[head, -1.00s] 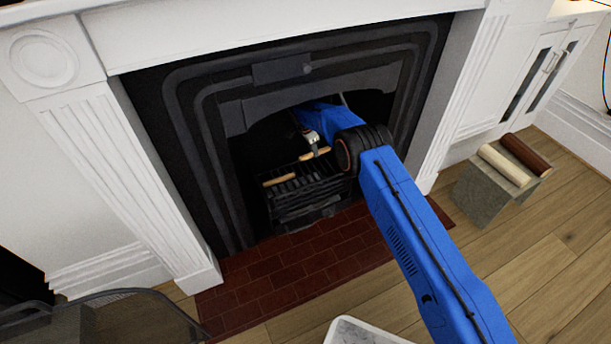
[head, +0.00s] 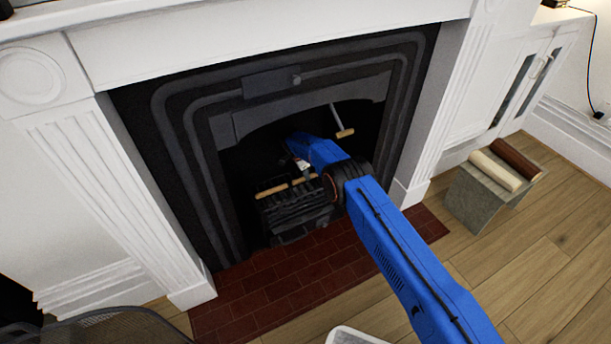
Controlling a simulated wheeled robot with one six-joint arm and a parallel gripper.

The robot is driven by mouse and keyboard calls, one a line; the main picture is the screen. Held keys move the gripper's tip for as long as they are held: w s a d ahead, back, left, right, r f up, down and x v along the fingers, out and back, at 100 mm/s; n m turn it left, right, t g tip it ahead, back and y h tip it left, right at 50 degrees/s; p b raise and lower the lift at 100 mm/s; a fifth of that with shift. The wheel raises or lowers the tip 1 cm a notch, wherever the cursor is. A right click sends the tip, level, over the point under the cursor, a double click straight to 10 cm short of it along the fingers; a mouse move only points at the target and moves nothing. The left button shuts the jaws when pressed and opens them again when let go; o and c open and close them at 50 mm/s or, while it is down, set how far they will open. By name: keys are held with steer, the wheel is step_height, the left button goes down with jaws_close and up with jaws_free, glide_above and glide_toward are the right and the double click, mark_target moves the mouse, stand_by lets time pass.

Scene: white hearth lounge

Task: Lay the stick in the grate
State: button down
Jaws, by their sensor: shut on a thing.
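The black grate (head: 296,212) stands in the fireplace opening. A short tan stick (head: 271,190) lies along the left part of its top. My gripper (head: 303,169) is over the right part of the grate, shut on another tan stick (head: 301,181). The held stick is low, close to the grate top and nearly in line with the lying one. I cannot tell whether it touches the grate. My blue arm hides the grate's right side and part of the gripper.
A metal rod with a wooden crossbar (head: 345,133) hangs in the opening above my arm. A grey stand (head: 476,202) at right holds a cream roll (head: 495,170) and a brown roll (head: 516,159). A dark mesh screen (head: 100,328) is at lower left. The brick hearth (head: 290,290) is clear.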

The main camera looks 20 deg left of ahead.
stand_by(0.3)
steer(key=c, duration=1.7)
jaws_free()
steer(key=v, duration=1.2)
